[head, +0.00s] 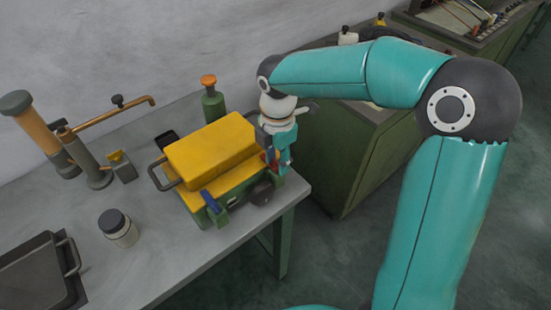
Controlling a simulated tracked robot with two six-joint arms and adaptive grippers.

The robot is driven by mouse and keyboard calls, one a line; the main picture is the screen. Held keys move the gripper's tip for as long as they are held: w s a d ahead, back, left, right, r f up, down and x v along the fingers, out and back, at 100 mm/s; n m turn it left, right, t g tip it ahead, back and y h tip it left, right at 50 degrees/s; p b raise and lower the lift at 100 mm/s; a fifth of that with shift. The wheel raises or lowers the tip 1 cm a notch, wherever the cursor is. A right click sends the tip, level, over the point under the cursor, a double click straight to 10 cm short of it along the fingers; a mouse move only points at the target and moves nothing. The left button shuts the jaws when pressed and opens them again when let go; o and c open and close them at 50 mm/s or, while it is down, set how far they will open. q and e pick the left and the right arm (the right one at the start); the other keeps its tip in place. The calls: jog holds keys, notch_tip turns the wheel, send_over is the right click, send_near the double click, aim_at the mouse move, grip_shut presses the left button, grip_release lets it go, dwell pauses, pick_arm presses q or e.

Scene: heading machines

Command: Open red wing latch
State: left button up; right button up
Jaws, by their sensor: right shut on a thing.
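The green machine (238,190) with a yellow lid (212,148) stands near the right end of the table. The red wing latch (271,157) is on its right side, mostly hidden; only a little red shows. My right gripper (274,158) is at the latch, pointing down beside the machine's right corner, and is shut on it, its fingers partly hidden. A blue wing latch (209,201) is on the front left of the machine. The lid looks shut. My left gripper is not in view.
A dark round knob (262,193) is at the machine's front. A dark-lidded jar (118,227), a dark tray (40,273), a green bottle with an orange cap (212,98) and a brass tap fixture (95,170) stand on the table (165,255). A green cabinet (345,165) is behind right.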

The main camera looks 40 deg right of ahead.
jog(key=shift+a, duration=0.1)
jog(key=shift+m, duration=0.4)
jog(key=m, duration=0.3)
jog(key=shift+m, duration=0.3)
jog(key=m+b, duration=0.1)
jog(key=m, duration=0.3)
jog(key=shift+m, duration=0.3)
jog(key=m, duration=0.4)
jog(key=shift+b, duration=0.4)
jog(key=shift+m+b, duration=0.3)
jog(key=shift+m, duration=2.2)
jog(key=o, duration=1.2)
jog(key=shift+c, duration=0.2)
